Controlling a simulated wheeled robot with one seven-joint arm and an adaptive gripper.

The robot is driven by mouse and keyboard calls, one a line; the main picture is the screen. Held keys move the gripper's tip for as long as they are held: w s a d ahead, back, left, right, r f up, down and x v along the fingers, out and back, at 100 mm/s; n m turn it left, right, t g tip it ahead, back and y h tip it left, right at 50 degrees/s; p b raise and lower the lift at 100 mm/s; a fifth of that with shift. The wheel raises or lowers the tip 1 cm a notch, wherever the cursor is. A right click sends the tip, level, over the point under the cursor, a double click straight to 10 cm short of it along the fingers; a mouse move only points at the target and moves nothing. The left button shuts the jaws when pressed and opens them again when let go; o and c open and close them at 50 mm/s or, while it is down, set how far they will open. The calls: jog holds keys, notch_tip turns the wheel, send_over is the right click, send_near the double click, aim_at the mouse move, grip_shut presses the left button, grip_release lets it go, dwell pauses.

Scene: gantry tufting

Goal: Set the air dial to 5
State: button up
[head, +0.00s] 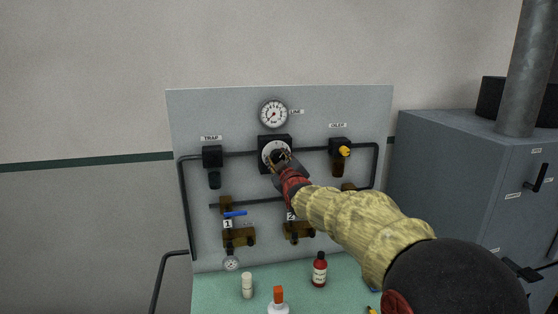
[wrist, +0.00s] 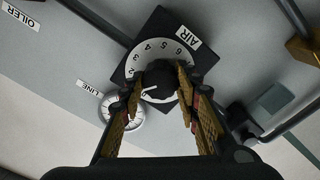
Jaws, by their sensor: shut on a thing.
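The air dial (head: 268,147) is a black square plate with a white numbered ring, at the middle of the grey panel. In the wrist view the dial (wrist: 133,63) appears turned over, with its AIR label (wrist: 187,37) at the upper right and digits from 0 to 6 legible. My gripper (wrist: 159,82) is shut on the black centre knob (wrist: 160,72), one finger on each side. A short pale mark shows near the 0 at the knob's lower left; I cannot tell surely whether it is the pointer. In the head view my gripper (head: 281,160) hides part of the dial.
The line gauge (head: 273,113) sits above the dial. The trap unit (head: 212,157) is to the left, the oiler (head: 339,146) to the right, and a blue-handled valve (head: 235,214) below. Several bottles, including a red one (head: 319,270), stand on the green bench (head: 210,290).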

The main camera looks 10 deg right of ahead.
jog(key=shift+c, duration=1.3)
jog(key=shift+m, duration=0.3)
jog(key=m+b, duration=0.3)
jog(key=shift+f, duration=0.2)
jog(key=m+b, duration=0.2)
jog(key=m, duration=0.2)
jog(key=shift+r, duration=0.1)
jog(key=m+b, duration=0.1)
jog(key=m, duration=0.2)
jog(key=shift+m+b, duration=0.35)
jog(key=shift+m, duration=0.05)
jog(key=m+b, duration=0.2)
jog(key=m, duration=0.3)
jog(key=m+b, duration=0.2)
jog(key=m, duration=0.4)
jog(key=shift+m, duration=0.3)
